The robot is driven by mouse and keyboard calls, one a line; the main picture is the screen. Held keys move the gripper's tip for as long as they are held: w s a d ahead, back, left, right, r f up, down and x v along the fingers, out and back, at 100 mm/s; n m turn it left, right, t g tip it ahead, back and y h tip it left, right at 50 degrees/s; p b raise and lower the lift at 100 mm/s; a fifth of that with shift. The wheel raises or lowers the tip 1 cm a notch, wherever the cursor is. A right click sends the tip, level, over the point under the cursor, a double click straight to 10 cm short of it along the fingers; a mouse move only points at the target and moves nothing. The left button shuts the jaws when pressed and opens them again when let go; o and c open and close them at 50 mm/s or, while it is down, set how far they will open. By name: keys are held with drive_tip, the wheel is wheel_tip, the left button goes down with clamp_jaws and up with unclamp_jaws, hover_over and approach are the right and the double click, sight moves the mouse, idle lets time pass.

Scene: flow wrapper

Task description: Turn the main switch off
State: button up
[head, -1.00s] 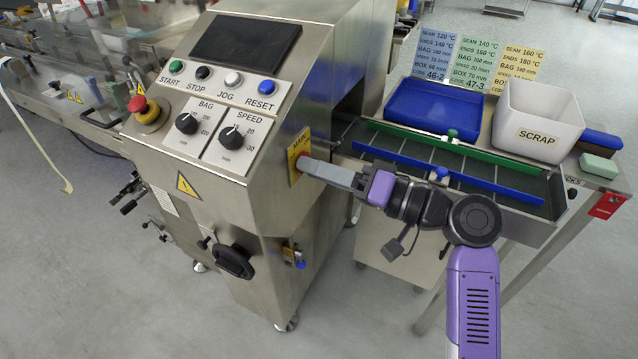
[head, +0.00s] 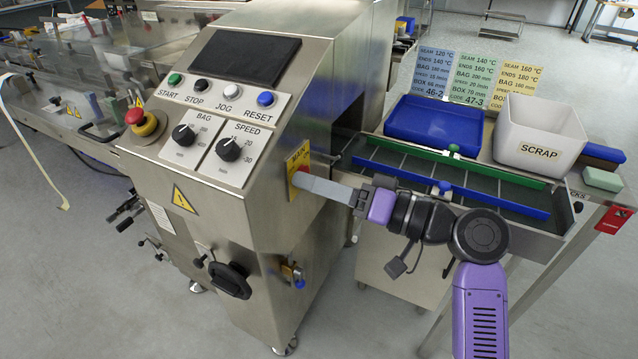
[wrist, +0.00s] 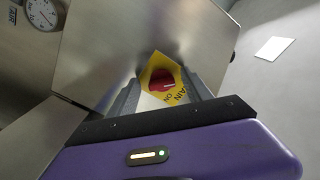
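The main switch is a red knob (wrist: 162,80) on a yellow plate (head: 298,168), on the right side face of the steel machine. In the wrist view the plate's lettering reads "MAIN" and "ON". My gripper (head: 296,181) reaches in from the right, fingertips at the plate. In the wrist view its two grey fingers stand apart, one on each side of the knob, with gaps visible. In the head view the fingers hide much of the knob. I cannot tell whether they touch it.
The sloped control panel (head: 223,115) and the red emergency stop (head: 140,120) are to the left. The conveyor with its blue rail (head: 480,195) lies just behind my arm. A blue tray (head: 432,125) and white scrap bin (head: 540,135) stand beyond it.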

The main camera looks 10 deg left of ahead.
drive_tip(key=v, duration=0.7)
drive_tip(key=shift+s+d, duration=0.15)
drive_tip(key=shift+d, duration=0.2)
drive_tip(key=shift+r, duration=0.1)
